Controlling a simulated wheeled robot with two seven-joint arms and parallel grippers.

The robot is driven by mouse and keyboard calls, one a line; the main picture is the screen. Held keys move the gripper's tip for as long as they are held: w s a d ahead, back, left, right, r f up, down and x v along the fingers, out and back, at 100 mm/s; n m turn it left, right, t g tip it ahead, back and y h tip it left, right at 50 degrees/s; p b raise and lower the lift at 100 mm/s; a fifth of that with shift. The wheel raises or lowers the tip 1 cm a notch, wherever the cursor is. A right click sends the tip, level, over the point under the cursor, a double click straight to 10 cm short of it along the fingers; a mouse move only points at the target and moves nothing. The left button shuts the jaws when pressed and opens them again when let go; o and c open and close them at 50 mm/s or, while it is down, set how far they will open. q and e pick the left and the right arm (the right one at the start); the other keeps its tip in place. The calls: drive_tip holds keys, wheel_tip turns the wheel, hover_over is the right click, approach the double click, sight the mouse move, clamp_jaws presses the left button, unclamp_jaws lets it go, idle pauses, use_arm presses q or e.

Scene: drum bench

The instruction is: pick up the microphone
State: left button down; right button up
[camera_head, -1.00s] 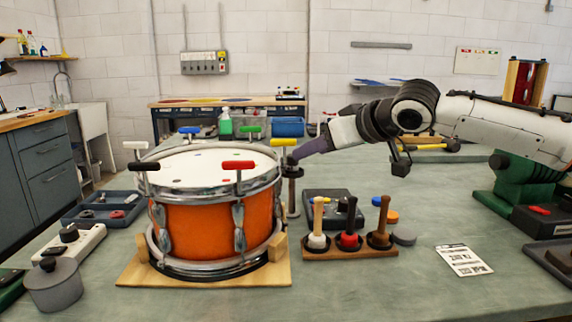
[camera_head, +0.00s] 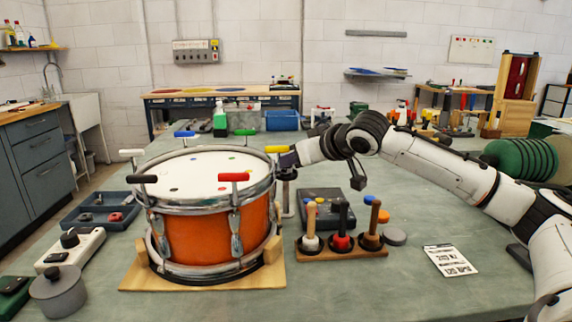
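The microphone appears to be the dark piece (camera_head: 288,174) on top of a thin grey upright post, just right of the drum's rim. My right gripper (camera_head: 287,161) reaches in from the right and is at this dark piece, its fingers small and partly covered by the yellow drum key's handle. I cannot tell whether the fingers are open or shut, or whether they touch it. My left gripper is not in view.
The orange drum (camera_head: 213,236) with coloured T-handled keys stands on a wooden base (camera_head: 140,279), close left of my gripper. The bench is clear around the printed card (camera_head: 451,260).

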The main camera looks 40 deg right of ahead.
drive_tip(key=shift+f, duration=0.1)
drive_tip(key=c, duration=1)
drive_tip(key=shift+c, duration=0.6)
